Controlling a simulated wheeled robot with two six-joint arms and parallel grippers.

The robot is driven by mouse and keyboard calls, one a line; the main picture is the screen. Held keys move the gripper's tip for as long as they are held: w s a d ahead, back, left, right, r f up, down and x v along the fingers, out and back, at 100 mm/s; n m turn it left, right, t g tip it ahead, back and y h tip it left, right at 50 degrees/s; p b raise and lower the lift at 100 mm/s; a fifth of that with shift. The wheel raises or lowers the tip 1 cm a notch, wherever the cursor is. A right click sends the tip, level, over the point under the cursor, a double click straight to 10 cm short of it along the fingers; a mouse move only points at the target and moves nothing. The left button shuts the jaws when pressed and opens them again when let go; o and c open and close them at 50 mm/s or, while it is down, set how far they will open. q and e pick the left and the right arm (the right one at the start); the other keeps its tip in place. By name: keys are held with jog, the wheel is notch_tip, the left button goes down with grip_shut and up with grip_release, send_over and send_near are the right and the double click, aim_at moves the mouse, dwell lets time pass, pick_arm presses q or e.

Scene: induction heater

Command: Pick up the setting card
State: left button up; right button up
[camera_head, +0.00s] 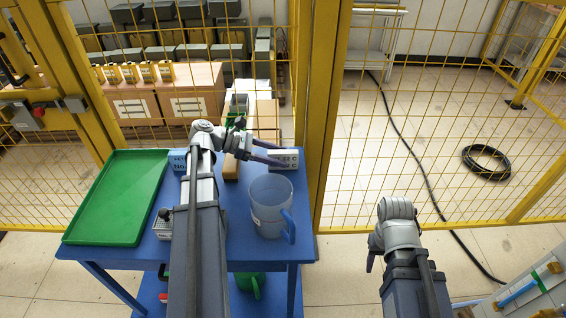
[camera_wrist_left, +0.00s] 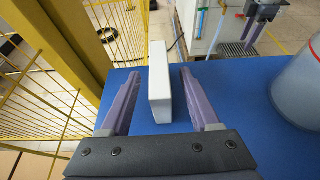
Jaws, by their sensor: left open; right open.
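My left gripper (camera_head: 272,153) is open at this card. In the left wrist view, the white card (camera_wrist_left: 160,85) stands between the two spread purple fingers of the left gripper (camera_wrist_left: 160,76), with a gap on each side.
A clear blue-handled jug (camera_head: 270,207) stands right of my left arm, close to the card. A green tray (camera_head: 118,198) fills the table's left side. A yellow mesh fence (camera_head: 325,110) rises behind the table.

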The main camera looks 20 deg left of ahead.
pick_arm(q)
jog(key=shift+x, duration=0.85)
grip_shut()
